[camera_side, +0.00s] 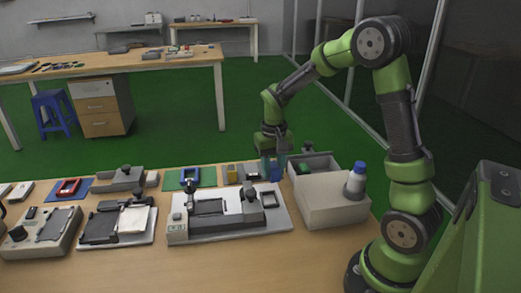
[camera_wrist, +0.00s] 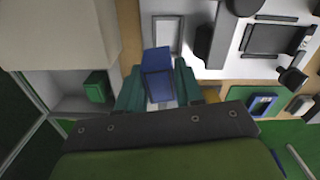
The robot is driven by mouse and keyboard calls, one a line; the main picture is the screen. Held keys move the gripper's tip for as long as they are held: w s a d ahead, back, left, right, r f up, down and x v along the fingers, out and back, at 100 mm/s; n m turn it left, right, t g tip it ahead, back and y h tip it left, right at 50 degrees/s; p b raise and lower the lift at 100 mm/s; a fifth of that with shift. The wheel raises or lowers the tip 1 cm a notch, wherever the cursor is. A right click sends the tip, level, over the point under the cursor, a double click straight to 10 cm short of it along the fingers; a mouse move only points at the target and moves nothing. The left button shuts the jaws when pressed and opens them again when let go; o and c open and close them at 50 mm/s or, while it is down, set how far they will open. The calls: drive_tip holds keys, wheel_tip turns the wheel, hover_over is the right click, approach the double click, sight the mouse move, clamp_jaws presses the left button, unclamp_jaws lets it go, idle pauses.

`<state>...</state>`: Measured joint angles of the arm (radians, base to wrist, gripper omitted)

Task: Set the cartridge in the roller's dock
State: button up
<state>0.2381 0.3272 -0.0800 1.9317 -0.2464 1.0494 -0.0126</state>
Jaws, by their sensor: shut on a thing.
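My gripper (camera_side: 273,163) is shut on a blue block, which I take to be the cartridge (camera_side: 277,174), behind the right end of the white-based machine (camera_side: 177,238). In the wrist view the cartridge (camera_wrist: 157,68) sits between the teal fingers (camera_wrist: 158,92), its far end sticking out past them. The machine's white base also shows in the wrist view (camera_wrist: 226,62). A grey rectangular frame (camera_wrist: 154,36) on that base lies just beyond the cartridge; it looks empty and may be the dock. I cannot tell the cartridge's exact height above the table.
A white open bin (camera_side: 322,160) with a green block (camera_wrist: 97,86) inside is right of my gripper. A pale box with a blue-capped bottle (camera_side: 356,180) stands in front of it. A yellow block (camera_side: 231,171) and blue frame (camera_side: 190,177) are to the left.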

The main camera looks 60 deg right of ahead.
drive_tip(key=shift+a+f, duration=0.3)
drive_tip(key=shift+a, duration=0.5)
drive_tip(key=shift+f+m, duration=0.25)
drive_tip(key=shift+m, duration=0.75)
drive_tip(key=shift+f, duration=2.15)
drive_tip(key=shift+f, duration=0.8)
drive_tip(key=o, duration=1.1)
drive_tip(key=shift+r, duration=3)
